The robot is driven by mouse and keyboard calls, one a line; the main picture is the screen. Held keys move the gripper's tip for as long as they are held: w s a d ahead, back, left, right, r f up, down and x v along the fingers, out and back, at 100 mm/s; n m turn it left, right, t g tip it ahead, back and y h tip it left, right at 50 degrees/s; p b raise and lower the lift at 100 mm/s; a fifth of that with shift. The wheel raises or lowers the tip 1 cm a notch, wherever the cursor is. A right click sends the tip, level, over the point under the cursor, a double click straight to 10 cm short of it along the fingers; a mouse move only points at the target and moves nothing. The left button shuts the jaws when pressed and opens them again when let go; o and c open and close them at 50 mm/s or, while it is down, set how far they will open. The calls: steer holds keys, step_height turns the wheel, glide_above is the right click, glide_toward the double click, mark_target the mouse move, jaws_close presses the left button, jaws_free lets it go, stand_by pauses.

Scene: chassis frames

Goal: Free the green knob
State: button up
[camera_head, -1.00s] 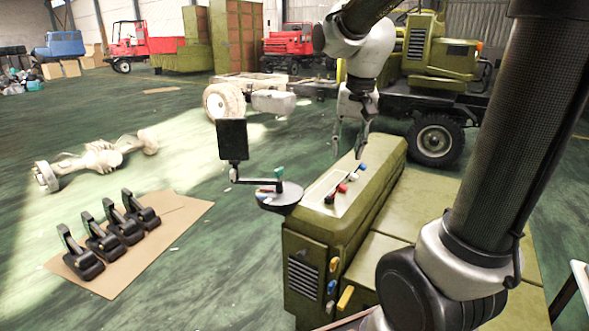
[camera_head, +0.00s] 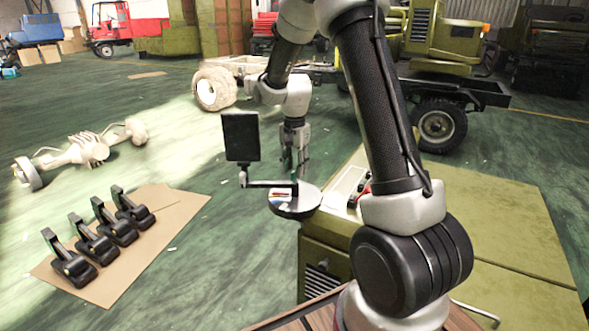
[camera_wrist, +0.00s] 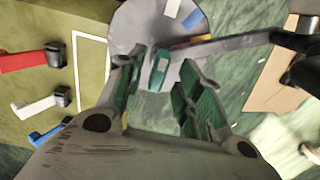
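The green knob (camera_wrist: 159,68) stands on a round grey plate (camera_wrist: 138,22) at the console's edge, at the end of a grey bar (camera_wrist: 230,44). In the wrist view it lies between the two fingers of my gripper (camera_wrist: 160,84), near their tips. The fingers are apart, with a visible gap on the right side; contact on the left is unclear. In the head view my gripper (camera_head: 294,163) points down over the round plate (camera_head: 306,202), and its fingers mostly hide the knob.
A black panel (camera_head: 240,137) stands at the bar's other end. Red (camera_wrist: 22,61), white (camera_wrist: 38,105) and blue (camera_wrist: 48,134) levers lie left in the wrist view, on the olive console (camera_head: 500,225). Black pedals (camera_head: 95,240) rest on cardboard on the floor.

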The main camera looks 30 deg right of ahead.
steer(key=shift+f, duration=0.5)
jaws_close()
